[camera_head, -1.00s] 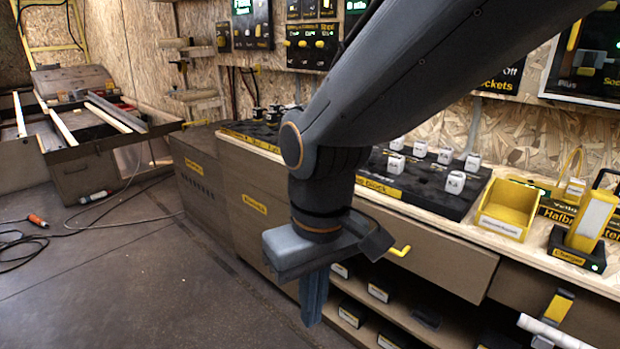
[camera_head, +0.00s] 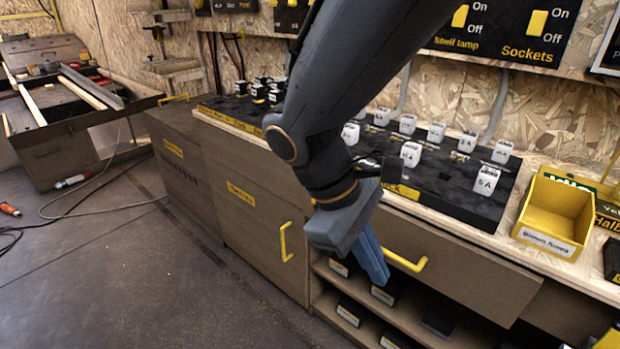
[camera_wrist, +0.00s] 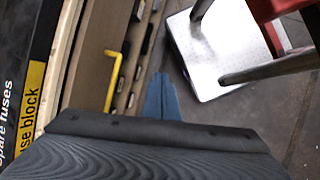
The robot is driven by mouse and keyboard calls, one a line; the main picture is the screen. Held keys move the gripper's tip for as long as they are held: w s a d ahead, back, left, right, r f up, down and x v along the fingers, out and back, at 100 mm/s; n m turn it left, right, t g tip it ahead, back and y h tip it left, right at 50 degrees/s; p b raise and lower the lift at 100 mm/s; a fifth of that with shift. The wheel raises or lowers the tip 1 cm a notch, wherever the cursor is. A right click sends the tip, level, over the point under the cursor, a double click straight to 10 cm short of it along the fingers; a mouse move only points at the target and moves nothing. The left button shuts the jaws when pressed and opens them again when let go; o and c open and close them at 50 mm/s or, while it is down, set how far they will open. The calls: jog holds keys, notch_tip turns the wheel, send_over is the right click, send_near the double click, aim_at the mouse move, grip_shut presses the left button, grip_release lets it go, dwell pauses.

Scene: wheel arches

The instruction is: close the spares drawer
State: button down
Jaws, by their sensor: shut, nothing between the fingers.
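A wide brown drawer (camera_head: 455,268) with a yellow bar handle (camera_head: 405,260) sits under the workbench top. Its front appears to stand out past the cabinet, though the gap behind it is hard to see. No spares label shows on it. My gripper (camera_head: 380,277) points down, with its blue fingers together and empty, just left of the handle in the head view. In the wrist view my fingertips (camera_wrist: 160,84) are to the right of the yellow handle (camera_wrist: 117,72), over the floor side. I cannot tell whether they touch the drawer.
A black fuse block (camera_head: 440,170) with several white fuses and a yellow bin (camera_head: 556,215) stand on the bench. Open shelves (camera_head: 365,308) with dark boxes lie below the drawer. A cabinet door (camera_head: 262,220) is at left. A white-topped stool (camera_wrist: 220,50) shows in the wrist view.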

jog(key=w+a+n+t+h+b, duration=0.1)
jog(key=w+a+n+t+h, duration=0.5)
jog(key=w+n, duration=0.3)
jog(key=w+a+f+n+t+b, duration=0.1)
jog(key=w+a+n+t, duration=0.3)
jog(key=a+n+t, duration=0.8)
jog(key=w+d+m+g+b, duration=0.3)
jog(key=w+d+m, duration=0.1)
jog(key=w, duration=0.7)
jog(key=shift+d+f+b, duration=0.15)
jog(key=shift+d+b, duration=0.15)
jog(key=shift+d, duration=0.5)
jog(key=shift+w, duration=0.15)
